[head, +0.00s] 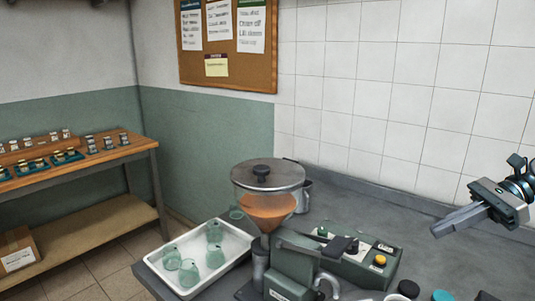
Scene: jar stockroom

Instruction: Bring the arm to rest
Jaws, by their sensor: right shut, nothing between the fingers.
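My right gripper (438,228) comes in from the right edge, with its fingers pointing left. The fingers are together with nothing between them. The gripper shows above the grey counter (345,205), in front of the tiled wall, and appears apart from everything around it. My left gripper is not in view.
A green filling machine with a lidded hopper (268,205) of orange contents stands on the counter. Beside it are a control box (345,258) and a white tray (160,272) of several green-tinted glass jars. Dark lids (408,289) lie at the front.

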